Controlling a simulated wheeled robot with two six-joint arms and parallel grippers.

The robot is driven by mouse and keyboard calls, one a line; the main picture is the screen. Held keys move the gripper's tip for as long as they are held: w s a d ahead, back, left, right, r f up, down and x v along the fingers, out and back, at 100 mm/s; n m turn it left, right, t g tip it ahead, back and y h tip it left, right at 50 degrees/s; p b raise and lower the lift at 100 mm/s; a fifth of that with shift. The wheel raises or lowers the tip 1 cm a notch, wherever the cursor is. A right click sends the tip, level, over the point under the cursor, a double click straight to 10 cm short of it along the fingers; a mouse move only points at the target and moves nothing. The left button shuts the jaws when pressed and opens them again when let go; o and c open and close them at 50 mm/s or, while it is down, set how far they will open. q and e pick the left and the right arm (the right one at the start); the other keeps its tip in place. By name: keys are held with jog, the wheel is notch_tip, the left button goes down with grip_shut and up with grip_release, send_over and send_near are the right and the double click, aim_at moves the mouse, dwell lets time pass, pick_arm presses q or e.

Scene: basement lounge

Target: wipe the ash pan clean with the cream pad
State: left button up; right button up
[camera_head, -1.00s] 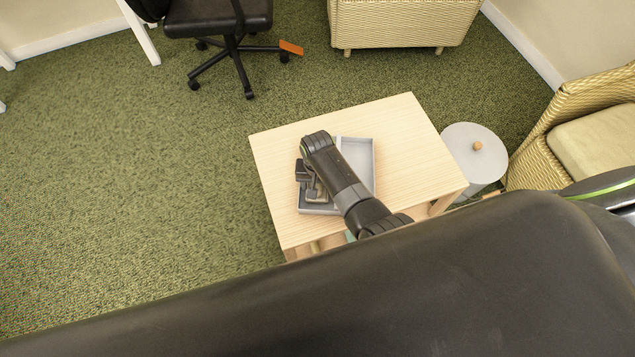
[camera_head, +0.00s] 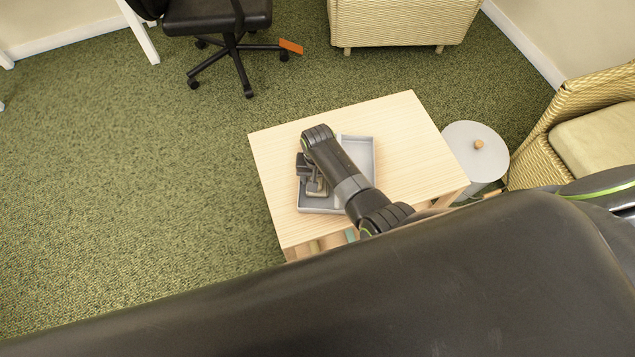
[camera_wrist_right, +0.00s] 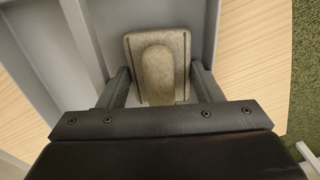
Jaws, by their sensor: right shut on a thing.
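The ash pan (camera_head: 361,143) is a shallow light-grey tray with a raised rim, lying on a low wooden table. Its wall and a divider also show in the right wrist view (camera_wrist_right: 83,38). My right gripper (camera_head: 313,188) is inside the left part of the pan. In the wrist view, my right gripper (camera_wrist_right: 158,85) is shut on the raised grip of the cream pad (camera_wrist_right: 158,45), which looks grey-beige and rectangular. The pad lies flat at the pan floor, close to a side wall. My arm hides much of the pan, and I cannot make out any ash. My left gripper is not in view.
The wooden table (camera_head: 410,130) has bare top around the pan. A wicker chair (camera_head: 590,130) is at the right, an office chair (camera_head: 225,25) behind. Green carpet is free at the left.

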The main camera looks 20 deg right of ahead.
jog(key=shift+w+d+b, duration=0.15)
jog(key=shift+w+d, duration=0.05)
jog(key=shift+w, duration=0.3)
jog(key=shift+w+d+b, duration=0.15)
jog(key=shift+w, duration=0.35)
jog(key=shift+w+d+f+b, duration=0.1)
jog(key=shift+w+d+b, duration=0.2)
jog(key=shift+w+b, duration=0.3)
jog(key=shift+w+d+f+b, duration=0.1)
jog(key=shift+w+d+b, duration=0.25)
jog(key=shift+w, duration=0.45)
jog(key=shift+w+d+b, duration=0.25)
jog(key=shift+w+b, duration=0.25)
jog(key=shift+w, duration=0.2)
jog(key=shift+w+d+b, duration=0.2)
jog(key=shift+w+b, duration=0.3)
jog(key=shift+w, duration=0.15)
jog(key=shift+w+d+r+b, duration=0.2)
jog(key=shift+w+b, duration=0.15)
jog(key=shift+w, duration=0.3)
jog(key=shift+s+a+r+p, duration=0.15)
jog(key=shift+s+a+p, duration=0.15)
jog(key=shift+s+p, duration=0.7)
jog(key=shift+s+a+p, duration=0.25)
jog(key=shift+s+p, duration=0.25)
jog(key=shift+p, duration=0.35)
jog(key=shift+s+a+f+p, duration=0.15)
jog(key=shift+s+f+p, duration=0.15)
jog(key=shift+s, duration=0.15)
